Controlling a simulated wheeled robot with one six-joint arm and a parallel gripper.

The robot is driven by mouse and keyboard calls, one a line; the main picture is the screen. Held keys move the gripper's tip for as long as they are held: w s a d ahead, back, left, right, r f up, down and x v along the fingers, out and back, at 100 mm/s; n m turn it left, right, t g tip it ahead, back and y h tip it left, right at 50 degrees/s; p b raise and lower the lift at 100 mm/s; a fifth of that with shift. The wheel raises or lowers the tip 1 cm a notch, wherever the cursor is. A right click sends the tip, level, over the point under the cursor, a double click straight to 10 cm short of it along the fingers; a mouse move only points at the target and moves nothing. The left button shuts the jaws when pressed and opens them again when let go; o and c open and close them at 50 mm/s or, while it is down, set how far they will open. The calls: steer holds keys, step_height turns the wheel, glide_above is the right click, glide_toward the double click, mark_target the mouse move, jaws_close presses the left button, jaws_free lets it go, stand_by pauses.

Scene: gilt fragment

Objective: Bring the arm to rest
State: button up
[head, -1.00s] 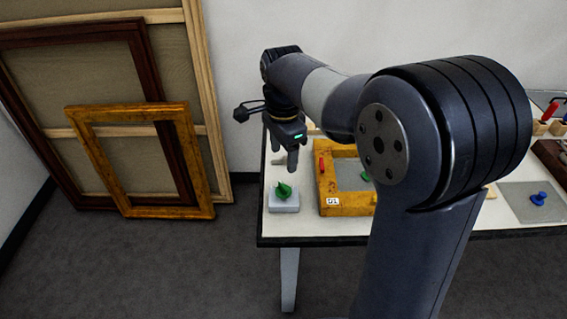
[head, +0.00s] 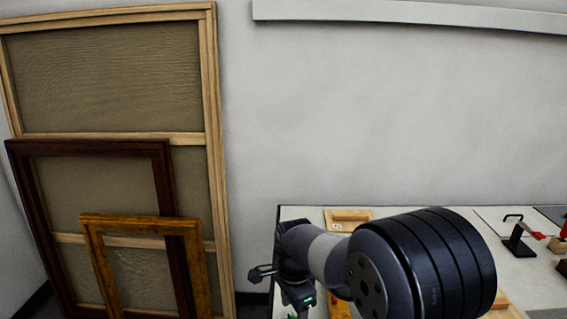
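My arm (head: 420,265) reaches over the white table from the lower right, bent down at its far end. My gripper (head: 303,302) hangs near the table's left side at the bottom edge of the head view, a small green light on its body. Its fingertips are cut off by the picture's edge, so whether it is open or shut is hidden. A sliver of something green (head: 291,316) shows just beside it at the bottom edge.
The white table (head: 300,213) stands against the wall. A wooden block (head: 348,216) lies at its back, and a black stand (head: 517,240) and a red-handled tool (head: 533,232) are at right. Gilt (head: 95,260), dark (head: 90,148) and large pale (head: 213,120) frames lean at left.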

step_height(320, 180, down, 2)
steer(key=shift+f, duration=0.1)
stand_by(0.6)
